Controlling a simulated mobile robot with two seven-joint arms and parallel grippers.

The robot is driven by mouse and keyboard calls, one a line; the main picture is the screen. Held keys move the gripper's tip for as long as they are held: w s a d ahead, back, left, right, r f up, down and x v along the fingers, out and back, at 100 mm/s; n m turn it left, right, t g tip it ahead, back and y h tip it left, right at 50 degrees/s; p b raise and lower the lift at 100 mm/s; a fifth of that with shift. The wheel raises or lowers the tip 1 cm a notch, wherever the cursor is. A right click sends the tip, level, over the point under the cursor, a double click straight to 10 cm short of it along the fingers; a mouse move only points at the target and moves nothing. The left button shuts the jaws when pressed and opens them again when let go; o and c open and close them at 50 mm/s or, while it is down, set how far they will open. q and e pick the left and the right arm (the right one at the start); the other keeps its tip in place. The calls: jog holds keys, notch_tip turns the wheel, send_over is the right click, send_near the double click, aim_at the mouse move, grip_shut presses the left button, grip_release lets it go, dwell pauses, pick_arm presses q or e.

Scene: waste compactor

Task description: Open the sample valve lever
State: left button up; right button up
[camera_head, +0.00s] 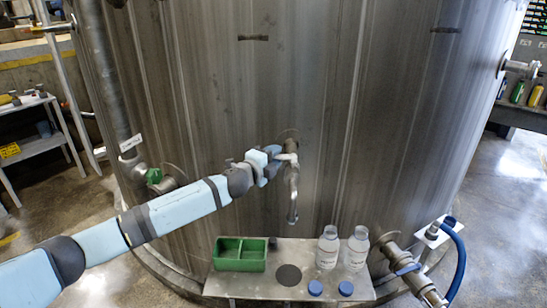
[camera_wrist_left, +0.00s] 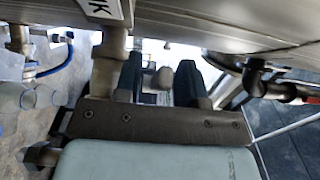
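The sample valve (camera_head: 290,150) sticks out of the big tank in the head view, with a curved spout (camera_head: 292,200) hanging down from it. My left gripper (camera_head: 274,153) is right beside the valve, at its left. In the left wrist view the two dark fingers of my left gripper (camera_wrist_left: 160,68) stand apart. A small rounded grey-beige end (camera_wrist_left: 157,78) shows between them, with gaps at both sides; I cannot tell surely whether it is the lever. A thick metal pipe (camera_wrist_left: 106,65) runs close beside one finger. The lever is mostly hidden by the gripper in the head view. My right gripper is not in view.
Below the spout a metal shelf (camera_head: 243,284) holds a green tray (camera_head: 240,266), two clear bottles (camera_head: 328,247) and two blue caps (camera_head: 315,288). A pipe fitting with a blue hose (camera_head: 459,262) stands at the right. A green-handled valve (camera_head: 154,176) is at the left.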

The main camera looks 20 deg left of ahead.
aim_at(277, 158)
pick_arm(q)
grip_shut()
jog(key=shift+s+d+n+y, duration=0.15)
jog(key=shift+n+y, duration=0.15)
jog(key=shift+y, duration=0.2)
jog(key=shift+s+d+n+y+b, duration=0.15)
jog(key=shift+s+d+n+y, duration=0.25)
jog(key=shift+n+y, duration=1.05)
jog(key=shift+s+d+n+y+b, duration=0.15)
jog(key=shift+s+n+y, duration=0.5)
jog(key=shift+y, duration=1.35)
jog(key=shift+s+d+n+y+b, duration=0.1)
jog(key=shift+s+d+n+y, duration=0.2)
jog(key=shift+n+y, duration=1.25)
jog(key=shift+y, duration=0.4)
jog(key=shift+o, duration=0.4)
grip_release()
